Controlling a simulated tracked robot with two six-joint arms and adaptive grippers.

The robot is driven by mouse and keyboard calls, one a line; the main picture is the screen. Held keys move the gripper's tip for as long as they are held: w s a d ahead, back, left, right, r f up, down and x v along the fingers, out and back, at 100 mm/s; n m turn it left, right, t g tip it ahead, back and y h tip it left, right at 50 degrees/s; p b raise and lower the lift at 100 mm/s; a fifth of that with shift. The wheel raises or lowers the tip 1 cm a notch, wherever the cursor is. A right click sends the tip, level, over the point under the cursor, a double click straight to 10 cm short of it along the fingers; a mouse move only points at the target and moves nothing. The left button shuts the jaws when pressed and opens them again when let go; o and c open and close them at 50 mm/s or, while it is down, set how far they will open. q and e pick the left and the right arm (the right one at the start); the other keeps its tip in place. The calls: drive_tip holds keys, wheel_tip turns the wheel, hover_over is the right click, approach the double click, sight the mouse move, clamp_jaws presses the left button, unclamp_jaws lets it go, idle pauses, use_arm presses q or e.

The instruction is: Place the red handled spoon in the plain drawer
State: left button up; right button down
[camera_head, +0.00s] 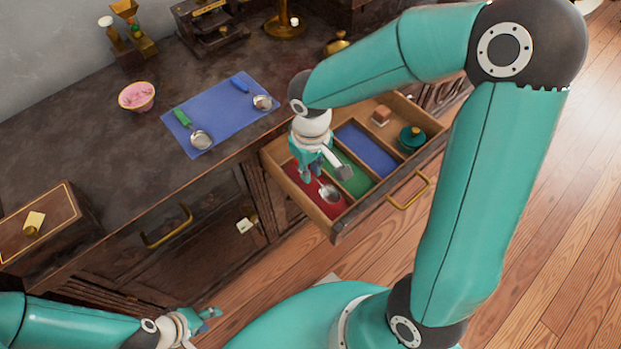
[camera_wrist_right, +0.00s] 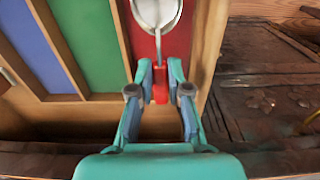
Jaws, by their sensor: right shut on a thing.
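The red-handled spoon's metal bowl (camera_head: 329,194) shows over the red-lined compartment of the open wooden drawer (camera_head: 378,200). In the right wrist view the red handle (camera_wrist_right: 160,93) is between the fingers of my right gripper (camera_wrist_right: 160,78), which is shut on it, with the bowl pointing away. In the head view my right gripper (camera_head: 307,176) is low over the red compartment's left end. I cannot tell whether the spoon touches the lining. My left gripper (camera_head: 209,314) is far from the drawer at the bottom left; its finger opening is unclear.
Green (camera_head: 350,178) and blue (camera_head: 366,150) compartments follow, then a bare wood section with a small block (camera_head: 381,115) and a teal lidded pot (camera_head: 411,139). Green- and blue-handled spoons lie on a blue mat (camera_head: 225,116). A pink bowl (camera_head: 136,96) stands on the counter.

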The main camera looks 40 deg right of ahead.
sight(310, 186)
drive_tip(key=shift+f+b, duration=0.5)
drive_tip(key=shift+f, duration=1.4)
drive_tip(key=shift+f, duration=0.1)
drive_tip(key=c, duration=1.1)
unclamp_jaws()
drive_tip(key=shift+r, duration=0.5)
wheel_tip(310, 186, up, 10)
drive_tip(key=p, duration=0.3)
drive_tip(key=shift+r, duration=0.1)
drive_tip(key=shift+r+p, duration=0.35)
drive_tip(key=shift+r, duration=0.2)
